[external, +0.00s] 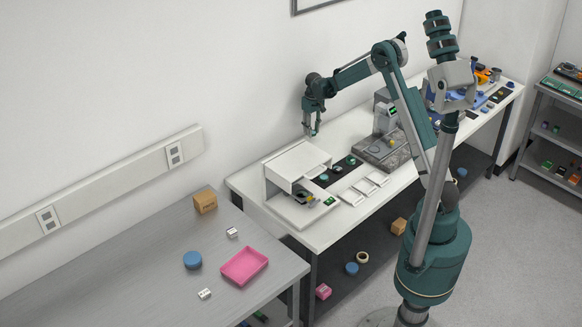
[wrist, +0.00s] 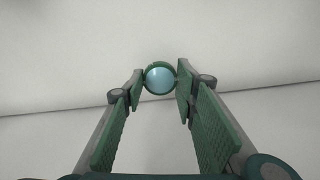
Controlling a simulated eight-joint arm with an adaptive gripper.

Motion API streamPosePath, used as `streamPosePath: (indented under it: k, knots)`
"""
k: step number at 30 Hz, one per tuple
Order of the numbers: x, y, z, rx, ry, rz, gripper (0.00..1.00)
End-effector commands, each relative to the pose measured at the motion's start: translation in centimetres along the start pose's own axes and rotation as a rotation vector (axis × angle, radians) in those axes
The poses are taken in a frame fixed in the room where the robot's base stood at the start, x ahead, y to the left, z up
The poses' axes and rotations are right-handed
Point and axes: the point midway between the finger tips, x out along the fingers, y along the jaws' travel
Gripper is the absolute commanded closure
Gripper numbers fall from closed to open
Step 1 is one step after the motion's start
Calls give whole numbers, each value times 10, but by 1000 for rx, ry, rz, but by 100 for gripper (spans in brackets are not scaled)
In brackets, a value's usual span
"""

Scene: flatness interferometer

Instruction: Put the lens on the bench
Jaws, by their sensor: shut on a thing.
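The lens (wrist: 160,78) is a pale blue disc in a dark green ring, held between the fingertips in the wrist view. My gripper (wrist: 161,84) is shut on it, with one finger on each side. In the external view my gripper (external: 313,132) hangs pointing down above the back of the white bench (external: 240,184), near the wall, behind and above the white box-shaped instrument. The lens is too small to make out in the external view.
The white instrument (external: 297,160) stands at the bench's left end, with white trays (external: 365,190) and a dark strip of small parts beside it. A grey stage instrument (external: 388,150) stands farther right. A grey table (external: 130,265) with a pink tray (external: 245,266) is at the front left.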

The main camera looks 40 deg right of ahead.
Motion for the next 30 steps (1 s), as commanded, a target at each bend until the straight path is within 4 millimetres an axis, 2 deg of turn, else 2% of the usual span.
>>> streamPosePath:
  k: [1, 10, 25, 26, 29, 30]
  knots:
    - [0, 4, -5, 1, 0, 0, 83]
    - [33, 3, -4, 0, 0, 0, 83]
    - [39, 3, -4, 0, 0, 0, 83]
    - [39, 3, -4, 0, 0, 0, 69]
    - [38, 3, -4, 0, 0, 0, 56]
    - [38, 3, -4, 0, 0, 0, 56]
